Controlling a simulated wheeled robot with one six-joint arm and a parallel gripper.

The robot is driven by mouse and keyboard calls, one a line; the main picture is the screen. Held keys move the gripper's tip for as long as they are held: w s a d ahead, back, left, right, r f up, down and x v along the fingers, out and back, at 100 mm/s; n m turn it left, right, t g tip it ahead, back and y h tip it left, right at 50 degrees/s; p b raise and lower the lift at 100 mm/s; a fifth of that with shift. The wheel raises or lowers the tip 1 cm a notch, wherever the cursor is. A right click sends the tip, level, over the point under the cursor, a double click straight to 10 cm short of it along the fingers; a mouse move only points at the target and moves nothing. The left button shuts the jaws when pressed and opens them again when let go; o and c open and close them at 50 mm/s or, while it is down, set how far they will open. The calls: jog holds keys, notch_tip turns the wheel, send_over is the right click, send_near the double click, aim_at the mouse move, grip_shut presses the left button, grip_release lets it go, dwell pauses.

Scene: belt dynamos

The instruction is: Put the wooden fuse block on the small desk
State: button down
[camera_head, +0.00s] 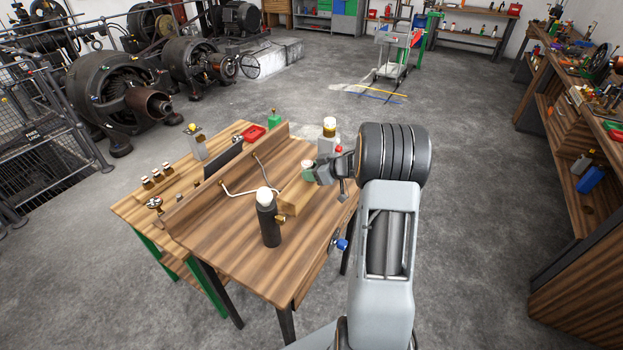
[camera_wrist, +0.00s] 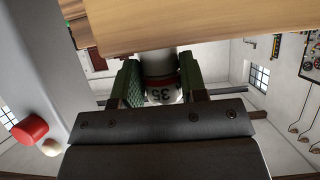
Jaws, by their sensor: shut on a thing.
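My gripper (camera_head: 312,178) is over the far right part of a small wooden desk (camera_head: 235,262). In the wrist view, its two green-padded fingers (camera_wrist: 161,85) are shut around a pale cylinder with a red band and the number 35, below the wooden fuse block (camera_wrist: 165,30). The cylinder seems to be part of the block. In the head view, the fuse block (camera_head: 296,198) shows as a light wooden piece with brass bits, just left of and below the gripper. I cannot tell whether it touches the desk top.
A dark bottle (camera_head: 269,224) with a white cap stands close to the block. A raised board runs along the desk's back, with a bent brass-ended rod in front. The near left desk top is clear. A workbench (camera_head: 577,95) lines the right.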

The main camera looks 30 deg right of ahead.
jog(key=shift+f, duration=1.35)
jog(key=shift+f, duration=0.1)
jog(key=c, duration=0.7)
grip_release()
jog(key=shift+f, duration=0.15)
jog(key=shift+o, duration=0.2)
